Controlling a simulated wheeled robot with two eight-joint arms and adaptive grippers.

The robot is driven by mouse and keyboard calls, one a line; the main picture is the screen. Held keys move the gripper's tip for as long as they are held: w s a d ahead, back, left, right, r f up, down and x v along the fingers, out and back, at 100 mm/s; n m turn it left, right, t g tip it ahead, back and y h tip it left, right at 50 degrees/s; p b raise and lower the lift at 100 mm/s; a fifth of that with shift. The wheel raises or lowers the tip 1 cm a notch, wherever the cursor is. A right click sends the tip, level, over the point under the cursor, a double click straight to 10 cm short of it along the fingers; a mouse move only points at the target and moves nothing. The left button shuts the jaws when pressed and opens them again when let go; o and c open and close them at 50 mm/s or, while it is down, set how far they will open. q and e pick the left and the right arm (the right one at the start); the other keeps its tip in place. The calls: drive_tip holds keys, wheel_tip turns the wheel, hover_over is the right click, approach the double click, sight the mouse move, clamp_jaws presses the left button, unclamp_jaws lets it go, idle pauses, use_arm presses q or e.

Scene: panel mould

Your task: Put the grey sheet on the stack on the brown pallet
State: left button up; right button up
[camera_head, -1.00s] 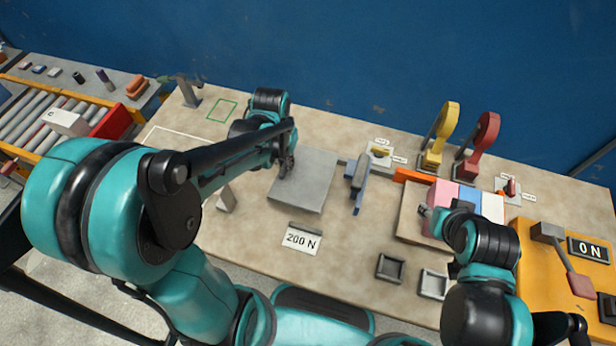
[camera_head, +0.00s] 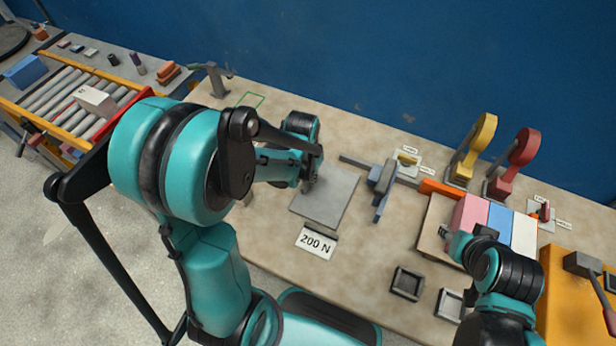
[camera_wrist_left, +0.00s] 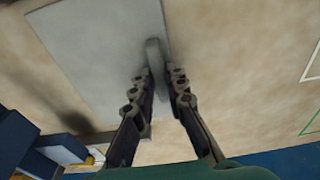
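The grey sheet (camera_head: 328,196) lies flat on the table in the middle of the head view. A brown board (camera_head: 429,232), seemingly the pallet, lies to the right under pink, blue and white blocks (camera_head: 500,226). My right gripper (camera_head: 447,233) is beside the pink block; its finger opening is unclear.
A blue-grey fixture (camera_head: 382,190) stands between sheet and board. A 200 N card (camera_head: 316,242) lies in front of the sheet. Two small square trays (camera_head: 407,284) are near the front edge. Yellow (camera_head: 474,150) and red (camera_head: 515,160) levers stand behind the blocks.

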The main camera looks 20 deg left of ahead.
use_arm(q)
drive_tip(key=o, duration=0.4)
drive_tip(key=shift+r, duration=0.1)
